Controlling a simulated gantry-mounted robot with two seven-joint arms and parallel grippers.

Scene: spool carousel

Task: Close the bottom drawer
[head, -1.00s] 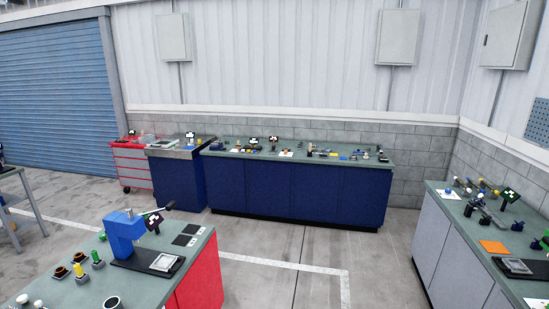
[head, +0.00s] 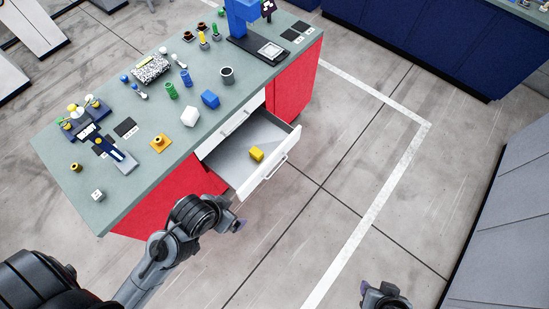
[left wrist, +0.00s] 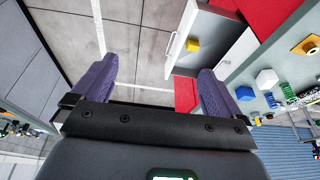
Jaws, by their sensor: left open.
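The bottom drawer (head: 228,163) is pulled out of the red workbench, with a white front, a bar handle (head: 276,166) and a yellow block (head: 256,154) inside. The drawer (left wrist: 188,36) and yellow block (left wrist: 193,45) also show in the left wrist view, beyond my fingers. My left gripper (head: 240,224) is just in front of and below the drawer's near corner, apart from it. In the left wrist view my left gripper (left wrist: 156,68) is open and empty, its purple fingers spread. My right gripper (head: 378,288) shows only partly at the bottom edge; its jaws are unclear.
A shut upper drawer (head: 232,127) sits above the open one. The green worktop (head: 150,195) holds several small items, including a blue block (head: 210,99) and a white block (head: 190,117). Open concrete floor (head: 330,170) lies right of the bench. Blue cabinets (head: 410,40) stand farther back.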

